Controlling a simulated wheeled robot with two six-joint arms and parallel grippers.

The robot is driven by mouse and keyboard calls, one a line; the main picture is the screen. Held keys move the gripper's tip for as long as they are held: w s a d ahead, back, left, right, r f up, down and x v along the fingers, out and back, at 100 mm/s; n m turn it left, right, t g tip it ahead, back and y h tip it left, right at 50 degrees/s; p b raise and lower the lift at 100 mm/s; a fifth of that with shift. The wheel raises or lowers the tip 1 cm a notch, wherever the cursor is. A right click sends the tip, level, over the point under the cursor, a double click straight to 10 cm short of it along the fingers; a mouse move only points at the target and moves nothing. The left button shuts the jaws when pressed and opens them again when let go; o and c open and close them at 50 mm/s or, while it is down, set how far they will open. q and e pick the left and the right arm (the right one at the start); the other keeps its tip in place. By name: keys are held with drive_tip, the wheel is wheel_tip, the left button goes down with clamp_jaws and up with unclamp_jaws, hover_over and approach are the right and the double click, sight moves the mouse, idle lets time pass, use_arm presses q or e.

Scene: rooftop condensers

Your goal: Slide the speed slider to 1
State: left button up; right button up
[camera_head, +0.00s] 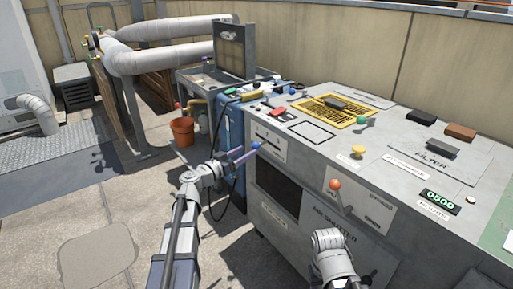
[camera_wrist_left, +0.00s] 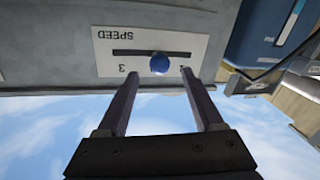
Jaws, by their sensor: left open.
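The speed slider is a blue knob (camera_wrist_left: 160,64) on a dark slot in a white plate (camera_wrist_left: 205,45) marked SPEED, upside down in the left wrist view. A 3 shows near the slot's left end; a mark at the right end is partly hidden by a fingertip. The knob stands near the slot's middle, slightly toward the right end. In the head view the blue knob (camera_head: 256,145) is on the cabinet's left-front face. My left gripper (camera_wrist_left: 159,76) is open, its fingers on either side of the knob in the picture; contact is not clear. My right gripper's fingers do not show.
The grey cabinet (camera_head: 400,130) carries an orange-knobbed lever (camera_head: 335,185), a green knob (camera_head: 362,120), a yellow knob (camera_head: 358,151) and a display (camera_head: 440,201). A blue unit (camera_head: 230,125) and an orange bucket (camera_head: 182,132) stand behind. The floor at left is open.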

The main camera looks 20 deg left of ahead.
sight(253, 147)
use_arm(q)
drive_tip(key=x, duration=0.6)
clamp_jaws()
idle(0.6)
idle(0.8)
